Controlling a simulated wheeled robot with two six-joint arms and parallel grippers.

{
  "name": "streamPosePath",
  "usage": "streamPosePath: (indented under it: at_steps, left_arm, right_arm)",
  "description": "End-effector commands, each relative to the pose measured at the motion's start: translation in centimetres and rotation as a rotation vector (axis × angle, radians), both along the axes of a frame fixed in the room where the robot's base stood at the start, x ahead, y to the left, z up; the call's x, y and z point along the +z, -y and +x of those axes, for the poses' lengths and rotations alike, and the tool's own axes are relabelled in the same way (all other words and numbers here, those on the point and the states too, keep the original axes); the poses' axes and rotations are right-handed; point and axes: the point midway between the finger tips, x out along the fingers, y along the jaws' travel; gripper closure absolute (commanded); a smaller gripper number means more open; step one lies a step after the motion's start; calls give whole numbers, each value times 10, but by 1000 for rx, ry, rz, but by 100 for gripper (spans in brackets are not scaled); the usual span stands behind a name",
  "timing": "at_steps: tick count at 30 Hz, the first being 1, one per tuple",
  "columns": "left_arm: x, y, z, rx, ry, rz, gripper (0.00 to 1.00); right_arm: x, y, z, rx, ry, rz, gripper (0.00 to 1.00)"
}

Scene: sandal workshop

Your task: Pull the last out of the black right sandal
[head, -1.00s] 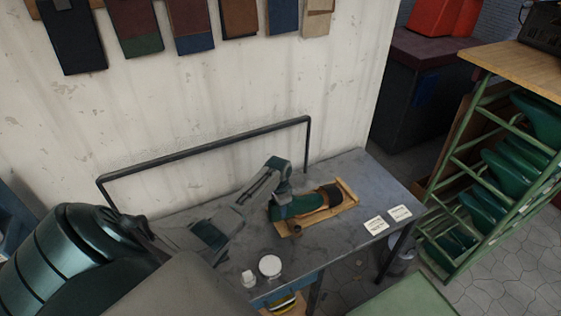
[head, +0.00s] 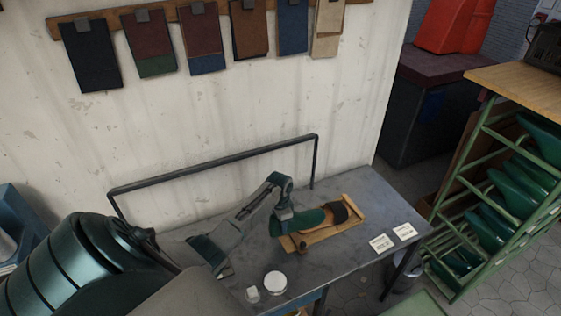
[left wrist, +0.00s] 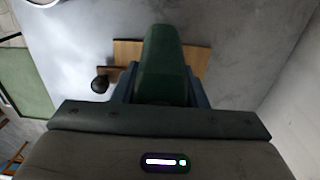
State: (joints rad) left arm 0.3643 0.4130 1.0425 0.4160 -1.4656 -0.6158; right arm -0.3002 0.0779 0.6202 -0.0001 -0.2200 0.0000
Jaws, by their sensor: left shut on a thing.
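My left gripper (head: 286,223) is shut on the last's left end. In the left wrist view the last (left wrist: 161,62) stands between the fingers, with the board (left wrist: 196,60) behind it. The sandal is hidden there. How far the last's toe sits under the strap cannot be told. My right gripper is not in view.
A dark knob (head: 303,246) is at the board's near edge. A green rack (head: 485,200) stands right.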

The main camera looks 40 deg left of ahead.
Motion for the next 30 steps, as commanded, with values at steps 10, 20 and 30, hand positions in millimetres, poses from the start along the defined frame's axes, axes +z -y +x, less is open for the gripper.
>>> streamPosePath:
  at_steps: [10,20,30]
  left_arm:
    - [28,0,1,-1,2,0,84]
    - [52,0,1,-1,2,0,84]
    - [55,0,0,0,0,0,84]
  right_arm:
    - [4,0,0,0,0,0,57]
    - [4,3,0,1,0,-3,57]
    - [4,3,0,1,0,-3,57]
